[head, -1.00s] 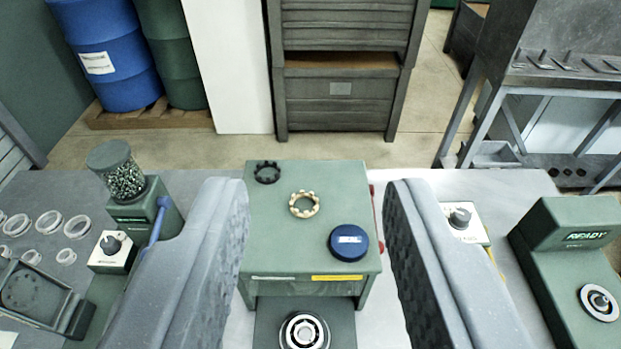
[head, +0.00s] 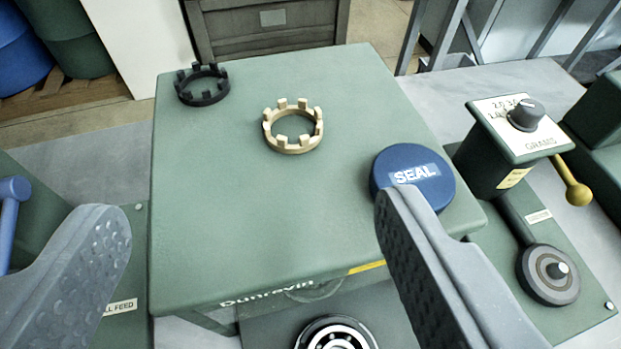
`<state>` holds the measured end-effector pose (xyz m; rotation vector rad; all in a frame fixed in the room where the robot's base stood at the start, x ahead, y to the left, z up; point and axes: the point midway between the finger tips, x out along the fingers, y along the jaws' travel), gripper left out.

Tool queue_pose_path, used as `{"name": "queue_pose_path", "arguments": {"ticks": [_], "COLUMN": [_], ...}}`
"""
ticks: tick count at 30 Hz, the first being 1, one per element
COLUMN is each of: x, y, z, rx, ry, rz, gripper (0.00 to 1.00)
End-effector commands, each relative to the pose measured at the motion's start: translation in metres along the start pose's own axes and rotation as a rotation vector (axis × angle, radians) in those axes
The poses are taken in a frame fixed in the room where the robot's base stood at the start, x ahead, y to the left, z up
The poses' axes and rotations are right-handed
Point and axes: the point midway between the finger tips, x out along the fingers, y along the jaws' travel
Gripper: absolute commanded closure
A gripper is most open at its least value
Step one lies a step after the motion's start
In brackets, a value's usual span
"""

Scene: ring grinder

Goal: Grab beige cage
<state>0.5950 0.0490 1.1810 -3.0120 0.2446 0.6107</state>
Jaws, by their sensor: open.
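The beige cage (head: 293,145), a crown-shaped ring with upright teeth, lies on the flat top of the green box (head: 240,230), near its middle. My gripper (head: 245,215) is open and empty. Its left finger shows at the lower left and its right finger at the lower right. The beige cage is ahead of the fingertips, between them in the picture and not touched by them.
A black cage (head: 203,88) lies at the box's far left corner. A blue SEAL puck (head: 413,178) sits at its right, close to my right fingertip in the picture. A dial station (head: 520,130) and a yellow-knobbed lever (head: 577,192) stand at the right.

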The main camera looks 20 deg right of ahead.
Motion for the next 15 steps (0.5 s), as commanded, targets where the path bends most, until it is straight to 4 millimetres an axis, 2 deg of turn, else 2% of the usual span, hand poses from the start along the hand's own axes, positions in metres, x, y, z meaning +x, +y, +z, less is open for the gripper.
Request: {"name": "queue_pose_path", "arguments": {"ticks": [4, 8, 15], "x": [0.011, 0.019, 0.049], "y": [0.014, 0.018, 0.02], "z": [0.019, 0.022, 0.024], "rx": [-0.004, -0.004, -0.003], "ry": [0.002, 0.01, 0.005], "rz": [0.049, 0.06, 0.062], "gripper": [0.32, 0.32, 0.32]}}
